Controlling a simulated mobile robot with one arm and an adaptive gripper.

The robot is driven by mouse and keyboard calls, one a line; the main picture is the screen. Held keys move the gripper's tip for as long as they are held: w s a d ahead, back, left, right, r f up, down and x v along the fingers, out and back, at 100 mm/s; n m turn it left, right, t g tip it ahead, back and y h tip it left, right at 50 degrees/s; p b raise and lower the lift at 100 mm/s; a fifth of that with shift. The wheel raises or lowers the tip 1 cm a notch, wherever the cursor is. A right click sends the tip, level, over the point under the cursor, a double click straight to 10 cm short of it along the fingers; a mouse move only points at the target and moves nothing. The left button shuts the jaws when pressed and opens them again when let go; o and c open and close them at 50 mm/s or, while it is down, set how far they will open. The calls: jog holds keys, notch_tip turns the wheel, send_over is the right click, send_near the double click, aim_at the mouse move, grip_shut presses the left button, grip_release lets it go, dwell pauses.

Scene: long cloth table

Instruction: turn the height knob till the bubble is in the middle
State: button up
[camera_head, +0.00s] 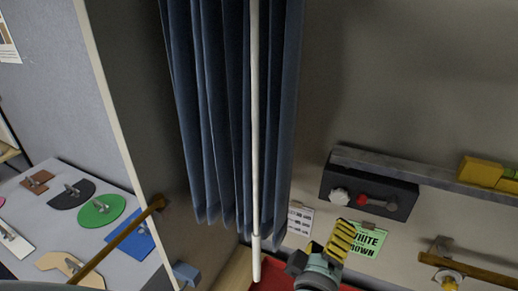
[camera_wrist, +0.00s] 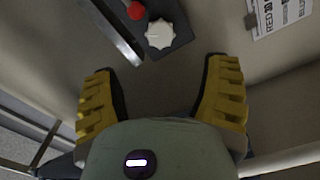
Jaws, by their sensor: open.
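A dark box (camera_head: 392,204) is on the pale surface at the right in the head view. It carries a white knob (camera_head: 339,196) and a red knob (camera_head: 364,199). In the wrist view the white lobed knob (camera_wrist: 160,35) sits at the top middle, with the red knob (camera_wrist: 136,10) above left of it. I cannot tell which is the height knob, and I make out no bubble. My gripper (camera_wrist: 160,68) is open and empty, its yellow fingers spread apart below the white knob in the picture. In the head view my gripper (camera_head: 336,240) shows below the box, apart from it.
A grey ledge (camera_head: 430,175) runs behind the box, with yellow blocks (camera_head: 480,171) at right. A green printed card (camera_head: 365,238) lies near my gripper. A blue curtain (camera_head: 210,110) with a white pole (camera_head: 255,120) hangs left of it. A brown bar (camera_head: 470,267) is at lower right.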

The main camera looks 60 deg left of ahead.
aim_at(340, 201)
dwell(0.3)
jog(key=p+x, duration=0.1)
jog(key=x, duration=0.4)
jog(key=p+x, duration=0.1)
jog(key=x, duration=0.4)
jog(key=shift+d+r, duration=0.15)
jog(key=shift+r, duration=0.05)
jog(key=shift+w+a+p, duration=0.4)
jog(key=shift+w+p, duration=0.1)
jog(key=shift+p, duration=0.05)
jog(key=shift+w+a+f, duration=0.15)
jog(key=shift+w+f, duration=0.1)
jog(key=shift+w, duration=0.15)
dwell(0.7)
jog(key=shift+c, duration=0.3)
